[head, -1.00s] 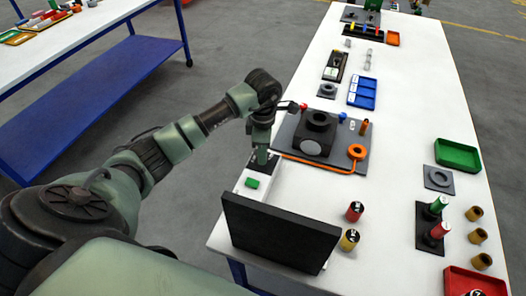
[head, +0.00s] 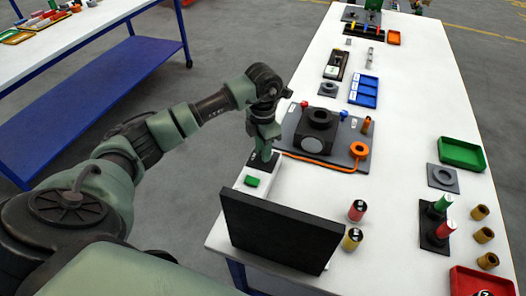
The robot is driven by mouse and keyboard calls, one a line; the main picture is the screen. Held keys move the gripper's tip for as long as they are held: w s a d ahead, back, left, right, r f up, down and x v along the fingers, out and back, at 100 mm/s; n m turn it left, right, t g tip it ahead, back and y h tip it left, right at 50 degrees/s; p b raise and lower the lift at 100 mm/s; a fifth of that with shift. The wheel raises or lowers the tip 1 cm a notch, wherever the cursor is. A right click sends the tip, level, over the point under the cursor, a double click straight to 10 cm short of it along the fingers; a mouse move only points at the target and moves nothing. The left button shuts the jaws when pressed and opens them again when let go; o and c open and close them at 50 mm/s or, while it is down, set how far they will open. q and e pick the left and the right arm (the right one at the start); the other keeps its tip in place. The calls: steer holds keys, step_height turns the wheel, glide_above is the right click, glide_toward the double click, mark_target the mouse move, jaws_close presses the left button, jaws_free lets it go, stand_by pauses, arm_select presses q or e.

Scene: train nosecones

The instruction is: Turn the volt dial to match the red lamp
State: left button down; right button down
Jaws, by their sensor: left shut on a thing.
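My left gripper (head: 264,152) points down at the far end of a white box (head: 240,184) with a green button (head: 252,181) on top. It is shut on a small dark part there, which looks like the volt dial; the fingers mostly hide it, and I cannot read its setting. A red ball-shaped piece (head: 304,104), possibly the red lamp, stands at the back left corner of a grey plate; I cannot tell whether it is lit. My right gripper is out of view.
A black panel (head: 279,231) stands upright in front of the white box. The grey plate (head: 349,136) carries a black block (head: 318,130) and an orange ring (head: 359,149). Red and yellow cylinders (head: 357,210) stand to the right.

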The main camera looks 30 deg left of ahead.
arm_select(q)
steer(key=n+b, duration=0.1)
steer(key=n, duration=0.3)
steer(key=shift+n, duration=0.4)
steer(key=shift+r, duration=0.1)
steer(key=shift+w, duration=0.1)
steer(key=c, duration=1.2)
jaws_free()
steer(key=shift+o, duration=0.2)
step_height(320, 180, up, 7)
steer(key=shift+f+b, duration=0.1)
steer(key=shift+b, duration=0.9)
steer(key=shift+r, duration=0.5)
